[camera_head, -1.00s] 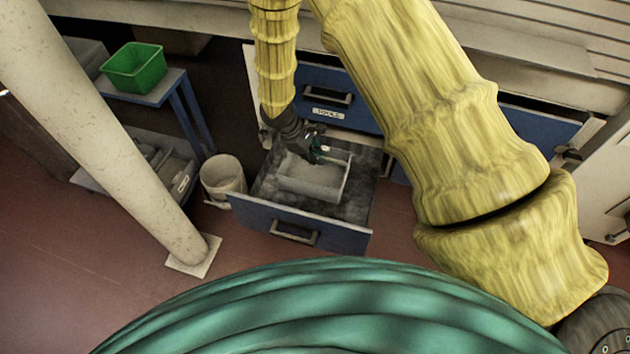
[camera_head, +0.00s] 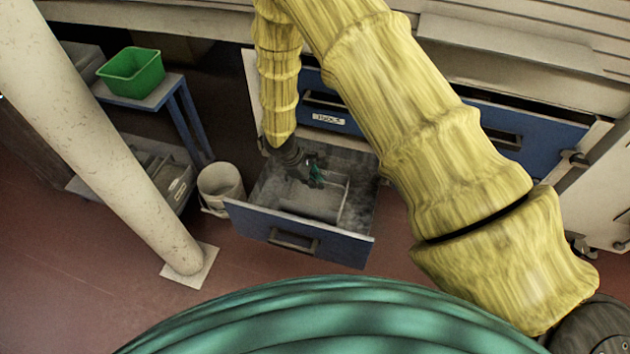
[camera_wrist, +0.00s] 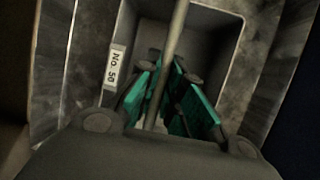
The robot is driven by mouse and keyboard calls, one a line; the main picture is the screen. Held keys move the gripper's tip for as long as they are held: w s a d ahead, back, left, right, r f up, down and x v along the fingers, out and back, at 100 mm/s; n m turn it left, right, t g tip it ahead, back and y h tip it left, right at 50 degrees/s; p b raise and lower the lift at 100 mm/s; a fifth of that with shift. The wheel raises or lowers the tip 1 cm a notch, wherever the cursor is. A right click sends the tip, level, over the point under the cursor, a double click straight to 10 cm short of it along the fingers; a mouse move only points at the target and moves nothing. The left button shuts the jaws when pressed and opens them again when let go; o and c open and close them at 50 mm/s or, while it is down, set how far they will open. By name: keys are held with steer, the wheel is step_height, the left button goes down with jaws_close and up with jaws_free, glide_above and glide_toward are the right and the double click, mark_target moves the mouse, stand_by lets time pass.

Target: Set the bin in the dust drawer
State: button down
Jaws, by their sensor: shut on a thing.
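The bin, a grey open box (camera_head: 318,203), sits low inside the open dust drawer (camera_head: 290,242), whose floor looks grey and dusty. My gripper (camera_head: 315,175) reaches down over the bin's back left part and is shut on it. In the wrist view, the green finger pads (camera_wrist: 175,98) close on a thin upright wall or divider of the bin (camera_wrist: 168,60). A label reading "No. 50" or similar (camera_wrist: 114,68) shows on the left of the bin's rim. Whether the bin's underside touches the drawer floor is hidden.
A blue drawer labelled "TOOLS" (camera_head: 328,118) is above and behind. A white bucket (camera_head: 221,186) stands close to the drawer's left side. A green bin (camera_head: 132,72) rests on a blue-legged table (camera_head: 165,93). A pale post (camera_head: 110,140) stands at left.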

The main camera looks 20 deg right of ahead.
steer(key=shift+f, duration=0.1)
steer(key=c, duration=1.5)
jaws_free()
steer(key=shift+c, duration=0.2)
steer(key=p+v, duration=0.3)
steer(key=v, duration=0.9)
steer(key=shift+p, duration=0.35)
